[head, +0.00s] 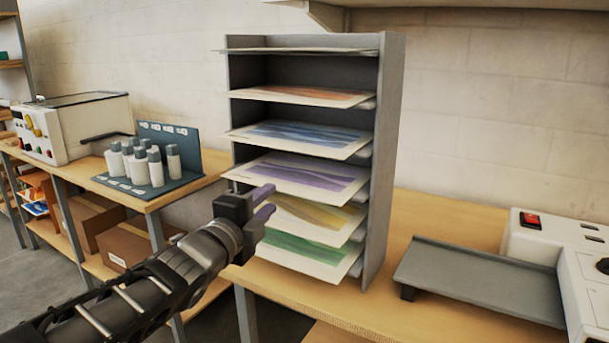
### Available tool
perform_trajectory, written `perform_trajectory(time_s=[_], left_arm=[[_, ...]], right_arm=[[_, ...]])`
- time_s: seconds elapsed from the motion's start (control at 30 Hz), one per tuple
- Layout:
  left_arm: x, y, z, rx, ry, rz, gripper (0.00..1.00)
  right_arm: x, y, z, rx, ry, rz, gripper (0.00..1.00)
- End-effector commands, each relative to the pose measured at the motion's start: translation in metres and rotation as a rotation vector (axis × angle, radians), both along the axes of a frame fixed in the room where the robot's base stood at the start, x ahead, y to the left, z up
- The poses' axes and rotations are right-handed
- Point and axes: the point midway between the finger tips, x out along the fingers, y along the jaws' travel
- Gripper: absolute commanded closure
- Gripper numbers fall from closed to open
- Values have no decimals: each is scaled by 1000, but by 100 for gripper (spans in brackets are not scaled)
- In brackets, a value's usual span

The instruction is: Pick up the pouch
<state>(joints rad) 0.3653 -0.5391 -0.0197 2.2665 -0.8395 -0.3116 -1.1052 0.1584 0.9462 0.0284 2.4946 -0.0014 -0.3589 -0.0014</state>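Several flat sheets that look like pouches lie on the shelves of a grey rack (388,150), their front edges sticking out. From the top they include an orange-printed one (305,95), a blue one (300,136), a purple one (310,178), a yellow one (325,216) and a green one (310,250). The topmost sheet (300,50) shows nearly edge-on. My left gripper (267,203) is at the rack's front left, by the front edges of the purple and yellow sheets. Its two fingers are apart with nothing visible between them. I cannot tell whether it touches a sheet. My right gripper is out of view.
A white laminator (540,240) with a red switch and a grey feed tray (480,278) stands right of the rack on the wooden bench (400,318). White bottles (140,165) on a dark stand and a white machine (75,125) are at left. Bare bench lies between rack and tray.

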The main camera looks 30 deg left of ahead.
Motion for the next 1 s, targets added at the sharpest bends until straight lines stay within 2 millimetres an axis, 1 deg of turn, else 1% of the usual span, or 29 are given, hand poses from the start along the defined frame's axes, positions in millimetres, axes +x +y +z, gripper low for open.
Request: perform_trajectory(time_s=[0.17, 0.43, 0.77, 0.87, 1.0], left_arm=[[1, 0, 0, -3, 0, 0, 72], [25, 4, -1, -5, 1, 0, 72], [28, 4, -1, -6, 0, -1, 72], [35, 6, -2, -5, 2, -1, 72], [55, 10, -4, -9, 4, 0, 72]], right_arm=[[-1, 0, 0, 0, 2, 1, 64], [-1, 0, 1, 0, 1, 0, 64], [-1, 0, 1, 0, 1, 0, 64], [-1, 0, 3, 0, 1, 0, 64], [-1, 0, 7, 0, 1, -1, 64]])
